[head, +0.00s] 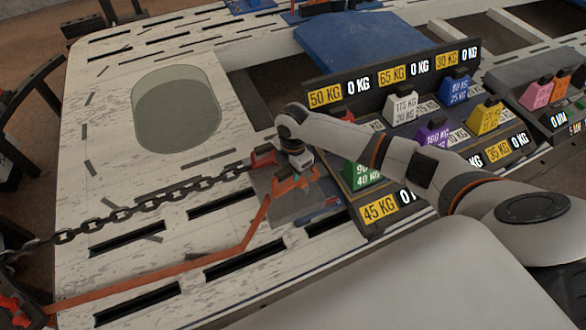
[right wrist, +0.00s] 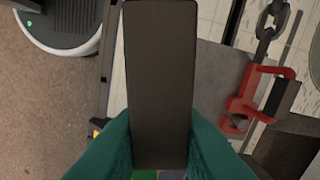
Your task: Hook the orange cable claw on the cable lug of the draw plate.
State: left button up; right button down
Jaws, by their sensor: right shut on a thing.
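The orange cable claw (head: 295,184) is at the near end of an orange strap, over the grey draw plate (head: 290,212) on the bench. My right gripper (head: 300,163) is just above the claw and shut on its dark grip block (right wrist: 160,85). This block fills the middle of the right wrist view and hides the claw's orange part there. The draw plate also shows in the right wrist view (right wrist: 212,85). I cannot make out the cable lug, nor whether the claw touches it. My left gripper is not in view.
A red claw (head: 263,157) on a dark chain (head: 150,200) sits close beside the orange claw, also in the right wrist view (right wrist: 245,100). The orange strap (head: 180,268) runs to the lower left. A rack of coloured weights (head: 380,208) stands close on the right.

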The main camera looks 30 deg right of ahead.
jog(key=shift+r, duration=0.1)
jog(key=shift+p, duration=0.4)
jog(key=shift+f+b, duration=3.25)
jog(key=shift+f, duration=1.95)
jog(key=c, duration=1.3)
grip_release()
jog(key=shift+o, duration=0.6)
jog(key=shift+f, duration=0.1)
